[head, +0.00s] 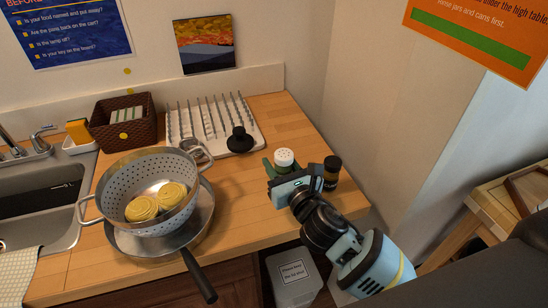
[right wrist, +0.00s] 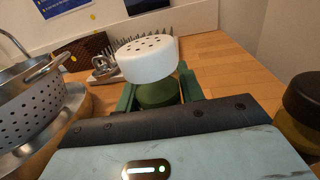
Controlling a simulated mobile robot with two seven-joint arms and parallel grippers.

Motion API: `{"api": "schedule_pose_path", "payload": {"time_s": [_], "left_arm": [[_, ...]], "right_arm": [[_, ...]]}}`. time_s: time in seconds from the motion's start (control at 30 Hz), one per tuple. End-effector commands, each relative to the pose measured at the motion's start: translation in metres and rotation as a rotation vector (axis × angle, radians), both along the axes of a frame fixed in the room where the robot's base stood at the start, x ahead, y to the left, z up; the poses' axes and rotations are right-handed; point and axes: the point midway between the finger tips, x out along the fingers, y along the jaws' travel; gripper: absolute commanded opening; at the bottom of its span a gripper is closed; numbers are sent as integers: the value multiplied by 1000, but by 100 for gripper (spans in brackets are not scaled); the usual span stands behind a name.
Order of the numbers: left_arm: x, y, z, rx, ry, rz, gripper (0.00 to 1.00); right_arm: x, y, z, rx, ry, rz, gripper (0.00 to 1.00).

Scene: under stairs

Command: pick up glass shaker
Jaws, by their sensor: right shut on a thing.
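The glass shaker (head: 284,158) has a white perforated cap and stands upright at the right part of the wooden counter. In the right wrist view its cap (right wrist: 147,58) is large and central, with green content (right wrist: 158,94) below. My right gripper (head: 282,170) has its green fingers on either side of the shaker's body, shut on it below the cap. The wrist body hides the shaker's lower part, so I cannot tell whether its base touches the counter. My left gripper is not in view.
A dark jar with a black lid (head: 332,165) stands close right of the gripper. A colander (head: 180,165) with pasta nests sits over a pan (head: 208,215) to the left. A drying rack (head: 180,122), black stopper-like object (head: 240,138) and wicker basket (head: 104,131) are behind.

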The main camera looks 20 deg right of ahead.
Motion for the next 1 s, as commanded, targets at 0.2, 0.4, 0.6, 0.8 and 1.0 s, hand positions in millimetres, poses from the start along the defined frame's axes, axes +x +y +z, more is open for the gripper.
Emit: {"api": "schedule_pose_path", "payload": {"time_s": [0.2, 0.4, 0.6, 0.8, 1.0], "left_arm": [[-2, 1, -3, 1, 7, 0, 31], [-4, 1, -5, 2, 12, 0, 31], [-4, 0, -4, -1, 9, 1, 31], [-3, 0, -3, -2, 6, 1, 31], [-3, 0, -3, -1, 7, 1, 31]], "right_arm": [[-57, -6, 4, 0, 3, 3, 13], [-95, -10, 8, 0, 2, 2, 13], [-114, -12, 10, 0, 1, 0, 13], [-119, -13, 11, 0, -1, 0, 13], [-118, -13, 12, 0, -1, 0, 35]]}}
